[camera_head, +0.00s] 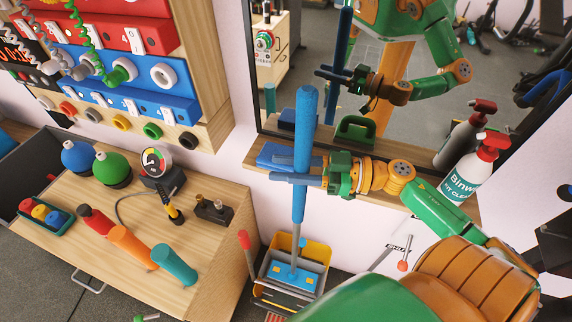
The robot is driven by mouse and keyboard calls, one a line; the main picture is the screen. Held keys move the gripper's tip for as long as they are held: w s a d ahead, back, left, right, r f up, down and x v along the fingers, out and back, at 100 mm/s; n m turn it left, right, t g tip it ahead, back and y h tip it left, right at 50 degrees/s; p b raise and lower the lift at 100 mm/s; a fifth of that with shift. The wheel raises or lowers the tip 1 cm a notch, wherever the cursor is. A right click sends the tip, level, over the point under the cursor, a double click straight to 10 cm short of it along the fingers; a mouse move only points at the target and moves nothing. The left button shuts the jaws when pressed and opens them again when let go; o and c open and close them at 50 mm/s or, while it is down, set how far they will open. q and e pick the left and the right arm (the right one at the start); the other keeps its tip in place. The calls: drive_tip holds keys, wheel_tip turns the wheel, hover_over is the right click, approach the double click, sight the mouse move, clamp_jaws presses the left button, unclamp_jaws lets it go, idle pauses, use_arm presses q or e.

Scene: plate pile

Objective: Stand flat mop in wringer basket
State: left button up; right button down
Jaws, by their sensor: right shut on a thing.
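The flat mop has a thick blue handle (304,130) above a thin grey-blue pole, standing nearly upright with a slight tilt. My right gripper (302,179) comes in from the right and is shut on the mop handle near its lower end. The mop's light blue head (291,276) shows at the bottom, within the outline of the bucket with a yellow wringer basket (318,252). I cannot tell whether the head rests on the basket's bottom or hangs just above it. My left gripper is not in view.
A wooden bench (130,255) with coloured handles and balls stands left of the bucket. A shelf (400,195) runs behind the mop, with a blue item and a spray bottle (478,165). A mirror (400,100) above it reflects my arm and the mop.

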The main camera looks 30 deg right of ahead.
drive_tip(key=shift+f, duration=0.3)
idle(0.5)
drive_tip(key=shift+c, duration=2.2)
unclamp_jaws()
drive_tip(key=shift+s, duration=0.1)
